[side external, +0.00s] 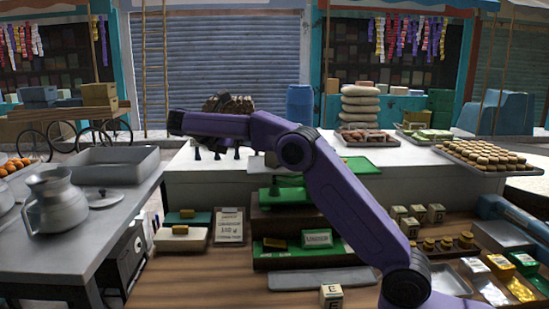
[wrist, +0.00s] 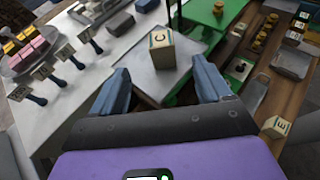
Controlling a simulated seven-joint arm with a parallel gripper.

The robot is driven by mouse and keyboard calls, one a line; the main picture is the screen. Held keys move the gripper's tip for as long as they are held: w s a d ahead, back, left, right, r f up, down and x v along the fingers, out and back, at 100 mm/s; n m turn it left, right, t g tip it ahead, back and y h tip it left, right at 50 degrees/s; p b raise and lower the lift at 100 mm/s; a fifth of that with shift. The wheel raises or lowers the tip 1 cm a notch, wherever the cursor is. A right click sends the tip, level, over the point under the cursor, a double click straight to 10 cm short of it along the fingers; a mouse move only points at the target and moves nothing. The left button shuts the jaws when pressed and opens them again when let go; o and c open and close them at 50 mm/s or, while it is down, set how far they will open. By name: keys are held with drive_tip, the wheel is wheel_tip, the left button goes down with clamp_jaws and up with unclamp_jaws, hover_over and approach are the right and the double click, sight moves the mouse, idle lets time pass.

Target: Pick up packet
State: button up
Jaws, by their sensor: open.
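Several small shiny packets, gold, silver and green (side external: 524,262), lie at the lower right of the side view, on the wooden bench. I cannot tell which one is the task's packet, and I cannot make out any packet clearly in the wrist view. My gripper (wrist: 163,76) is open in the wrist view, its two blue-grey fingers apart with nothing held. A cream block marked C (wrist: 161,49) stands beyond the fingertips on a pale flat plate (wrist: 140,75). In the side view my purple arm reaches left over the white counter, well away from the packets; the fingers there are not clear.
A metal jug (side external: 55,205) stands on the left table. A tray of round buns (side external: 486,155) is at back right.

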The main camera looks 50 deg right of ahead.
drive_tip(key=x, duration=1.2)
drive_tip(key=shift+d+f, duration=0.25)
drive_tip(key=shift+d, duration=0.05)
drive_tip(key=c, duration=1.2)
drive_tip(key=shift+r, duration=0.3)
drive_tip(key=r, duration=0.3)
drive_tip(key=shift+s+a, duration=0.15)
drive_tip(key=shift+s, duration=0.1)
drive_tip(key=s+a+r, duration=0.1)
drive_tip(key=s+r, duration=0.2)
drive_tip(key=s, duration=0.1)
drive_tip(key=s+a+r, duration=0.1)
drive_tip(key=s+r, duration=0.2)
drive_tip(key=s, duration=0.1)
drive_tip(key=s+a+r, duration=0.1)
drive_tip(key=s+r, duration=0.2)
drive_tip(key=s, duration=0.2)
drive_tip(key=shift+r, duration=0.15)
